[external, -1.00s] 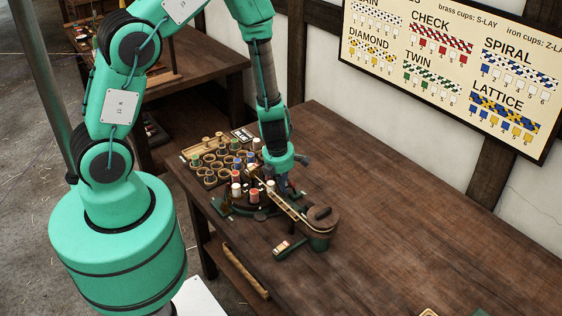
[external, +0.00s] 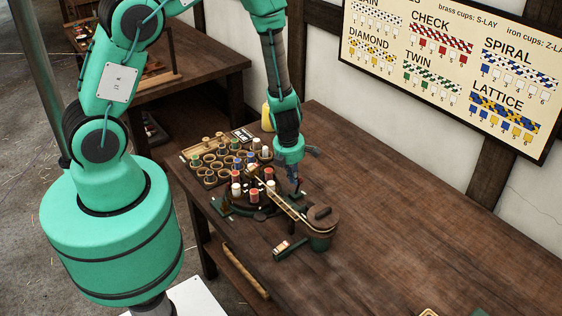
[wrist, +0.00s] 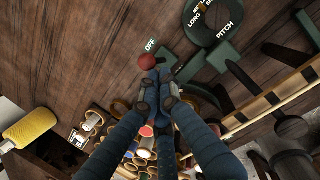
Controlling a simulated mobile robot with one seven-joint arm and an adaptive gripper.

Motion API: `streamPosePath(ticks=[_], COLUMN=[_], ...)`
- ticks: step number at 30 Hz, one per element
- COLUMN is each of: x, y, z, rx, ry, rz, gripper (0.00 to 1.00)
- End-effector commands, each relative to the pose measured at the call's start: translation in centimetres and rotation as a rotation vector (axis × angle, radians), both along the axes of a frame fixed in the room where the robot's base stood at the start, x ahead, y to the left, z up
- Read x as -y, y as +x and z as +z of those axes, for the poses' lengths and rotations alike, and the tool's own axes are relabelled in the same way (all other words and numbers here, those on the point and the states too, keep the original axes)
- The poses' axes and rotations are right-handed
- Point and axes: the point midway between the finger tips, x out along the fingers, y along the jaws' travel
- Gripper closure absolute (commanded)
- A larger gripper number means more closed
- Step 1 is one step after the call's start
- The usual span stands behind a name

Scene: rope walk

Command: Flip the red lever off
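The red lever's round red knob (wrist: 148,61) shows in the wrist view, just beyond my fingertips and beside a white "OFF" label (wrist: 150,45). My gripper (wrist: 157,82) has its fingertips drawn together, with nothing seen between them. The tips are very close to the knob; I cannot tell whether they touch it. The lever's shaft is mostly hidden by the fingers. In the external view my gripper (external: 297,186) points down at the back of the bobbin machine (external: 243,207), and I cannot make out the red knob there.
Bobbins and cups (external: 215,160) crowd the table's left end. A pale slatted bar (external: 285,206) runs to a round dark drum (external: 320,236). A yellow bottle (wrist: 30,128) stands behind the cups. The wooden table (external: 420,225) is largely clear to the right.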

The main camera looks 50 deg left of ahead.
Motion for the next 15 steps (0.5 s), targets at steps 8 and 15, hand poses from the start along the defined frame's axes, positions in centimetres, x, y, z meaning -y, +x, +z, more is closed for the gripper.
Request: streamPosePath(ticks=[8, 15], x=[0.0, 0.0], y=[1.3, 1.8], z=[0.2, 0.3], rx=[0.006, 0.013], ry=[0.001, 0.002], rz=[0.0, 0.001], gripper=[1.0, 1.0])
